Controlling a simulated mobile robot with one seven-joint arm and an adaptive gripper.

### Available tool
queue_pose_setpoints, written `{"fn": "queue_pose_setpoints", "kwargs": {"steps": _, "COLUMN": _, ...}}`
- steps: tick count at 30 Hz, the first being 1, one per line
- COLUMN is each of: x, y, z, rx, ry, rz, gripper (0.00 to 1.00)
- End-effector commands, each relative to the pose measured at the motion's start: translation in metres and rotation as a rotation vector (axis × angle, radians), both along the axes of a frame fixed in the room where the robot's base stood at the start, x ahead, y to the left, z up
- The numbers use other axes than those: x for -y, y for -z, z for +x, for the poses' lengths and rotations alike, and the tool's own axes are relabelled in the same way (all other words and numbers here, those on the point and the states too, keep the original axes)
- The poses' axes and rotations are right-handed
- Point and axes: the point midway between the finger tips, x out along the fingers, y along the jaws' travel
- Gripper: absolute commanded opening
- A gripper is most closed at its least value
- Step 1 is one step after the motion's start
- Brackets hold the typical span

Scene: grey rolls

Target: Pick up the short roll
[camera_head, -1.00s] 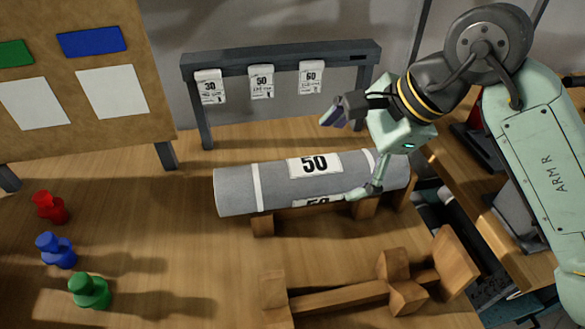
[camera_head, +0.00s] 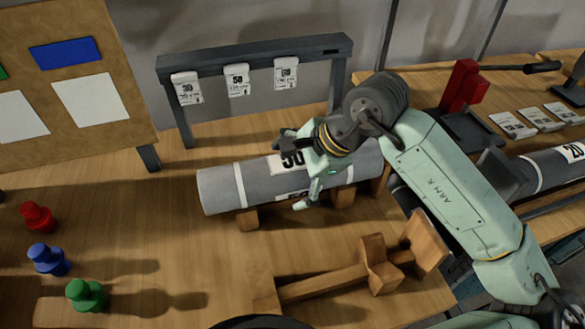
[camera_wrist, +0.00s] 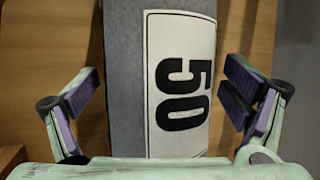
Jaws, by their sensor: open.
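A grey roll (camera_head: 222,189) with white bands and labels reading 50 lies sideways on a wooden cradle (camera_head: 247,220) on the table. In the wrist view the roll (camera_wrist: 124,60) runs up the picture between my fingers, its 50 label (camera_wrist: 180,85) facing the camera. My gripper (camera_head: 298,168) is open above the roll's middle, partly hiding the label. In the wrist view my gripper (camera_wrist: 160,92) has one finger on each side of the roll, with visible gaps. Another grey roll (camera_head: 545,170), marked 20, lies on the right bench, partly hidden by my arm.
An empty wooden cradle (camera_head: 320,285) lies in front. A dark rack (camera_head: 250,60) with hanging tags stands behind the roll. Red (camera_head: 37,217), blue (camera_head: 47,260) and green (camera_head: 86,294) pegs stand at left.

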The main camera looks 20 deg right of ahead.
Motion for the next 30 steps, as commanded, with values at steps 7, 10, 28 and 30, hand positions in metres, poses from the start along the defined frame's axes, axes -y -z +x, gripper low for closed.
{"fn": "queue_pose_setpoints", "kwargs": {"steps": 7, "x": 0.0002, "y": 0.0001, "z": -0.0001, "rx": 0.000, "ry": 0.000, "rz": 0.000, "gripper": 0.86}}
{"fn": "queue_pose_setpoints", "kwargs": {"steps": 10, "x": 0.0002, "y": 0.0000, "z": -0.0001, "rx": 0.000, "ry": 0.000, "rz": 0.000, "gripper": 0.80}}
{"fn": "queue_pose_setpoints", "kwargs": {"steps": 28, "x": 0.0003, "y": 0.0000, "z": -0.0002, "rx": -0.001, "ry": 0.000, "rz": 0.000, "gripper": 0.40}}
{"fn": "queue_pose_setpoints", "kwargs": {"steps": 30, "x": 0.0003, "y": 0.0000, "z": -0.0002, "rx": -0.001, "ry": 0.000, "rz": 0.000, "gripper": 0.35}}
